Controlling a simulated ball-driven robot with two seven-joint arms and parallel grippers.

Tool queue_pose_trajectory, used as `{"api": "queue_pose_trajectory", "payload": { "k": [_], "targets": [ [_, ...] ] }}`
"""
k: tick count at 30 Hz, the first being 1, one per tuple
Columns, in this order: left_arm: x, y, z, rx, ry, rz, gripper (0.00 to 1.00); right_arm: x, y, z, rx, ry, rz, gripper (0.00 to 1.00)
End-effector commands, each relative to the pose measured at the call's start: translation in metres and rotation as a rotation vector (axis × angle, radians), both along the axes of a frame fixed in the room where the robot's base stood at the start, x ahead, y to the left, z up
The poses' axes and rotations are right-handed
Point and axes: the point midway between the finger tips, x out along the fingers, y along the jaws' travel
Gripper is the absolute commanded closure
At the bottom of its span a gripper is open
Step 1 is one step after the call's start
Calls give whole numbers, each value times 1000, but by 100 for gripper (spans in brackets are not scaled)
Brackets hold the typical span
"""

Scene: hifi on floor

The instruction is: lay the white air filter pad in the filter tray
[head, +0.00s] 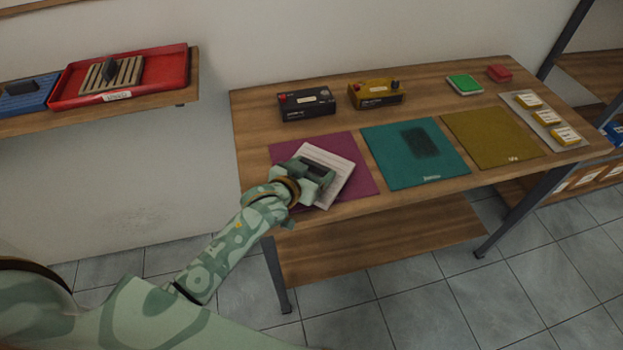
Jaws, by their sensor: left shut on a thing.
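The white air filter pad (340,163) is a pale, flat, roughly square piece over the magenta mat (362,182) at the left of the table. My left gripper (318,171) is shut on it and hides its middle and left part. I cannot tell whether the pad touches the mat or is just above it. A red tray (172,68) sits on the wall shelf at upper left, with a slatted piece, a dark object and a label too small to read. I cannot tell if it is the filter tray. My right gripper is out of view.
Teal (445,172) and olive (490,140) mats lie right of the magenta one. A black box (307,107) and a yellow box (375,96) stand behind. Green (465,84) and red (499,73) blocks and a strip of yellow-white boxes (547,118) are at right. A blue tray (28,98) adjoins the red one.

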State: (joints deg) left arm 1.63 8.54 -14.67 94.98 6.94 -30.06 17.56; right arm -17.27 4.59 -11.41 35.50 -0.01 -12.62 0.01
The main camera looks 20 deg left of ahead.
Motion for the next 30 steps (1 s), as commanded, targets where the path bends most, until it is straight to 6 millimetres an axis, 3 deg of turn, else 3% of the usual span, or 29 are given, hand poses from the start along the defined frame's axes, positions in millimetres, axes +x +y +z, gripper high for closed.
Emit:
{"api": "queue_pose_trajectory", "payload": {
  "k": [1, 4, 16, 17, 18, 19, 30],
  "targets": [
    [-1, 0, -13, 0, 4, 0, 52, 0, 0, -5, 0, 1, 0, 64],
    [-1, 0, -26, 1, 3, 0, 52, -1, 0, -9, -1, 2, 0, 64],
    [-1, 1, -31, -1, 1, 0, 52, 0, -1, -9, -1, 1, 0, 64],
    [-1, 1, -31, -1, 1, 0, 22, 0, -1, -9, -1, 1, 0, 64],
    [-1, 1, -31, -1, 1, 0, 11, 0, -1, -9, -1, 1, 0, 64],
    [-1, 1, -31, -1, 1, 0, 6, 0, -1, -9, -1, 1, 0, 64],
    [-7, 2, -26, -1, 2, 0, 6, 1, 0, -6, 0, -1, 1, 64]
  ]
}}
